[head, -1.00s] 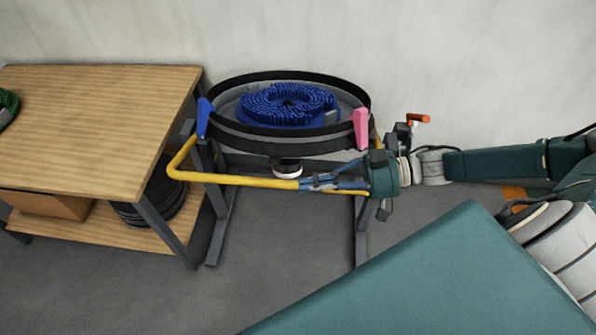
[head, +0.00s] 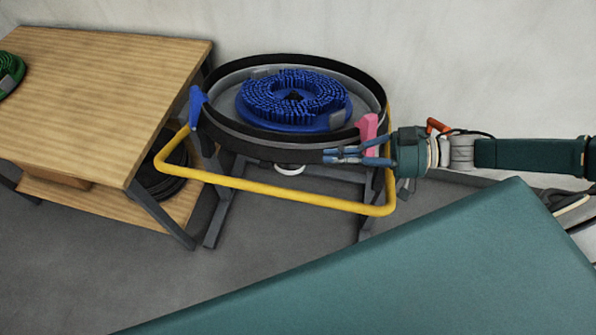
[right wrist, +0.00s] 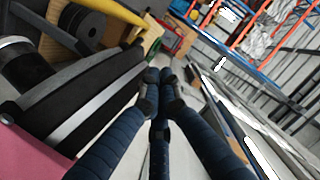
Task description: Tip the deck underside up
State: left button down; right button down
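The deck (head: 237,134) is a round dark ring on a stand. A blue brush disc (head: 295,101) faces up inside it. A blue bracket (head: 196,106) is on its left edge and a pink bracket (head: 368,130) on its right. A yellow bar (head: 270,189) loops out in front, below the rim. My right gripper (head: 326,156) is over the ring's front right, beside the pink bracket. Its fingertips are drawn together with nothing between them, as the right wrist view shows (right wrist: 161,88). Whether the fingers touch the rim is unclear. My left gripper is not visible.
A wooden bench (head: 100,95) stands close on the left, with a green disc (head: 10,75) on top and dark round discs (head: 165,175) on its lower shelf. A plain wall is behind. A teal surface fills the lower right. Grey floor is clear at lower left.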

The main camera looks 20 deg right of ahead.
notch_tip(320, 180, down, 9)
jog(key=b, duration=0.9)
jog(key=p+x, duration=0.2)
jog(key=x, duration=0.8)
jog(key=shift+s+a, duration=0.2)
jog(key=shift+a, duration=0.15)
jog(key=shift+f, duration=0.1)
jog(key=s+a+f+n+b, duration=0.2)
jog(key=s+f+b, duration=0.1)
jog(key=f, duration=0.7)
jog(key=shift+s+f+t+h+b, duration=0.3)
jog(key=shift+s+b, duration=0.05)
jog(key=shift+b, duration=0.05)
jog(key=shift+a, duration=0.1)
